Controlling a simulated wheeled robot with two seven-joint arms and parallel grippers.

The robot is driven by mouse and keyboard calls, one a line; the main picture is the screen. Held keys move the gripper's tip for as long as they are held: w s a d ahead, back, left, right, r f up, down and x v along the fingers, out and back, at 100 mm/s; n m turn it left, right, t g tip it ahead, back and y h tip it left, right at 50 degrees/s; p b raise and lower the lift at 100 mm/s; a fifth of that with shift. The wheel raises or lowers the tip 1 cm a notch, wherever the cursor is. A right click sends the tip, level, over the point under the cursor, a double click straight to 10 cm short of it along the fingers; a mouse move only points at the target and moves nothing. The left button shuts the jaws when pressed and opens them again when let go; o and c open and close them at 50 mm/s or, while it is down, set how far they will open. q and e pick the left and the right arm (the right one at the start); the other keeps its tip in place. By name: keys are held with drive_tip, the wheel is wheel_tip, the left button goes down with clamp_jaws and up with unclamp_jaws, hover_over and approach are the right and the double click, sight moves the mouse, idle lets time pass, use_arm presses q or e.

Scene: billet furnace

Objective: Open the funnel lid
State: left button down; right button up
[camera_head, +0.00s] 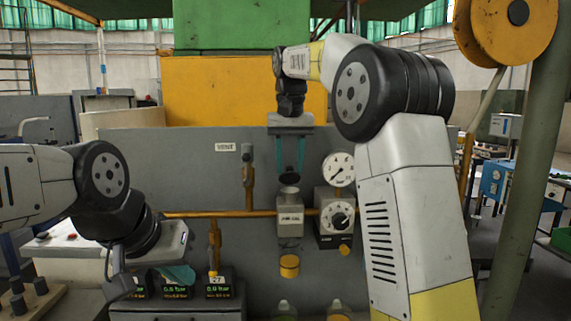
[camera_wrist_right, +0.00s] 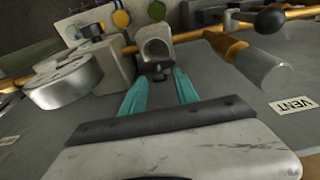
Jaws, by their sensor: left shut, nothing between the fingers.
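My right gripper (camera_head: 290,174) points down with its teal fingers spread, just above the funnel lid. The lid (camera_head: 289,179) is a small dark round piece on the funnel (camera_head: 289,190), above the grey labelled box (camera_head: 290,222). In the right wrist view, the dark lid (camera_wrist_right: 159,72) shows just beyond and between the separated fingertips (camera_wrist_right: 160,78); I see no clear contact. My left gripper (camera_head: 180,275) is low at the left, shut and empty, in front of the display boxes.
A round gauge (camera_head: 339,169) and a dial box (camera_head: 337,217) stand close right of the funnel. A brass pipe (camera_head: 235,214) runs across the grey panel. A vertical valve (camera_head: 248,165) is to the left, under the VENT label (camera_head: 225,147). Digital displays (camera_head: 219,289) sit low.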

sight(291, 170)
idle(0.3)
drive_tip(key=r, duration=0.5)
drive_tip(key=s+r, duration=0.1)
drive_tip(key=r, duration=0.1)
drive_tip(key=shift+r, duration=0.35)
drive_tip(key=shift+d, duration=0.1)
